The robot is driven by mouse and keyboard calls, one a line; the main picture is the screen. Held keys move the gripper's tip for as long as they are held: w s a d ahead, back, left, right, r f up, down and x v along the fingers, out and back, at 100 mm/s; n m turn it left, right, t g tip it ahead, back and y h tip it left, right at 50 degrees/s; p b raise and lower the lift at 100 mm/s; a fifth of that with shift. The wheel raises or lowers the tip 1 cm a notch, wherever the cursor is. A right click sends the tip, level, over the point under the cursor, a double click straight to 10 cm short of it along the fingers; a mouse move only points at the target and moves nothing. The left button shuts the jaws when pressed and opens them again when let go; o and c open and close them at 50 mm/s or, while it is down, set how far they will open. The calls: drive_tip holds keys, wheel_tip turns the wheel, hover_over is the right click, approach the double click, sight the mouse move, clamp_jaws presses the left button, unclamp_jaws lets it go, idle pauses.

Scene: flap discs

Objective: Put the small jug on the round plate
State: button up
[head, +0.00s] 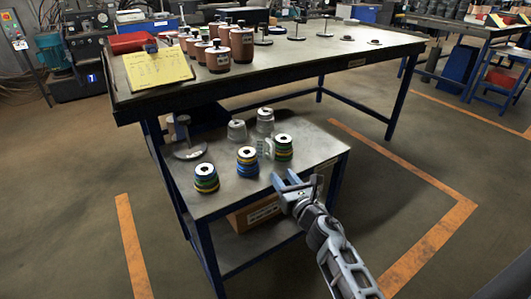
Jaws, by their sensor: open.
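My gripper (286,179) is open and empty at the right front of the low bench top, its two blue-grey fingers pointing toward the disc stacks. A small pale, see-through vessel (264,147), which may be the small jug, stands between two disc stacks, beyond my fingertips and apart from them. Its handle is too small to make out surely. A dark round plate-like base (190,152) lies at the left of the low bench, with a grey upright piece at its back. I cannot tell surely that it is the round plate.
Colourful disc stacks stand at the left (206,178), middle (247,161) and right (283,148) of the low bench (228,203). The large table (300,60) overhangs the back, holding brown canisters (218,57) and several spindle stands.

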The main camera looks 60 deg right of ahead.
sight(264, 147)
drive_tip(key=shift+n, duration=0.5)
drive_tip(key=x, duration=0.3)
drive_tip(key=d+x, duration=0.1)
drive_tip(key=x, duration=0.2)
drive_tip(key=s+x, duration=0.1)
drive_tip(key=x, duration=0.2)
drive_tip(key=shift+d, duration=0.2)
clamp_jaws()
